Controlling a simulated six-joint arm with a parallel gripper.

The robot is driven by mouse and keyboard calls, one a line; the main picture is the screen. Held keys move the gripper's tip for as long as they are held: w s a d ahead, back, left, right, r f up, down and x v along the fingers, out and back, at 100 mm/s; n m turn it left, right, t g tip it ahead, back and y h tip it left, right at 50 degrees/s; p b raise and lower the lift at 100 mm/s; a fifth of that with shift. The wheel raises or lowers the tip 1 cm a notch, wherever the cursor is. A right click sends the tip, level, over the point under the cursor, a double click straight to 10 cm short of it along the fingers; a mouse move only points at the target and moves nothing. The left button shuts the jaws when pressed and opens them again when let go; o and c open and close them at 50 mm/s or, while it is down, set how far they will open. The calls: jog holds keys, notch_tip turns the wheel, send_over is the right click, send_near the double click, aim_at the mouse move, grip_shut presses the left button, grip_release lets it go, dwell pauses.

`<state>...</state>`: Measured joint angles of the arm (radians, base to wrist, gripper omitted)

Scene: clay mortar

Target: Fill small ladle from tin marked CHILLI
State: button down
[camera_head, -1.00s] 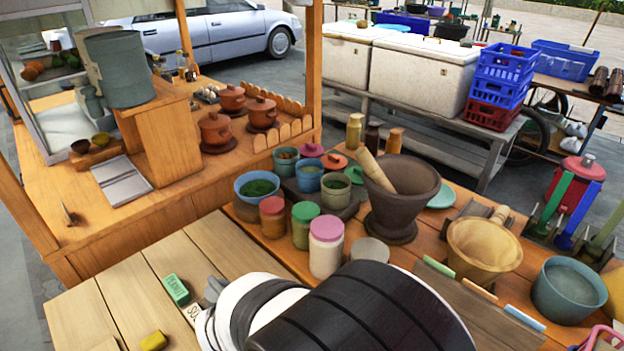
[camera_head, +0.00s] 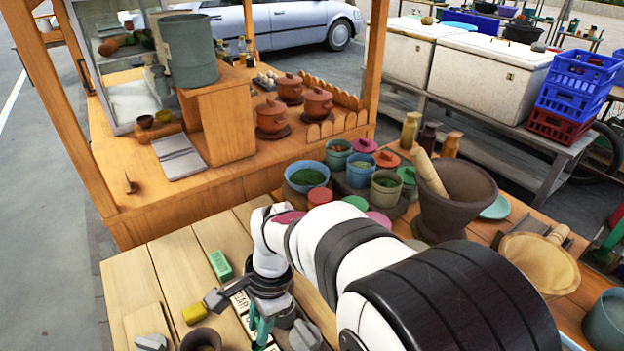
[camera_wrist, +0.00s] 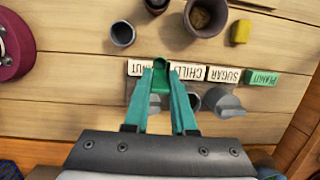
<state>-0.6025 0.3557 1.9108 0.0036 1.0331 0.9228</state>
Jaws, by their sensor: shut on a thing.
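A white label marked CHILLI (camera_wrist: 188,71) stands in a row of labels on the planks in the wrist view. Grey tins (camera_wrist: 215,98) sit behind the row; my fingers partly hide the tin nearest CHILLI. My gripper (camera_wrist: 163,78) has teal fingers, shut on a small green piece (camera_wrist: 160,62) that looks like the small ladle. It hangs over the row, just left of CHILLI; whether it touches anything I cannot tell. My gripper also shows in the head view (camera_head: 262,325), pointing down over the table, where my arm hides much of the row.
A SUGAR label (camera_wrist: 225,74) and a green PEANUT block (camera_wrist: 262,77) stand to the right. A brown pot (camera_wrist: 206,17), a grey cup (camera_wrist: 122,33) and a yellow block (camera_wrist: 240,32) lie beyond. A dark mortar (camera_head: 455,195) and lidded jars stand behind my arm.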

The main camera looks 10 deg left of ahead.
jog(key=w+d+r, duration=0.1)
jog(key=w+r, duration=0.2)
jog(key=w, duration=0.8)
jog(key=shift+t+y, duration=0.3)
jog(key=shift+d+f, duration=0.15)
jog(key=shift+f, duration=4.1)
jog(key=shift+f, duration=0.1)
jog(key=shift+f, duration=0.35)
jog(key=a+v, duration=0.1)
jog(key=v, duration=0.5)
jog(key=shift+a+r, duration=0.15)
jog(key=shift+r, duration=0.25)
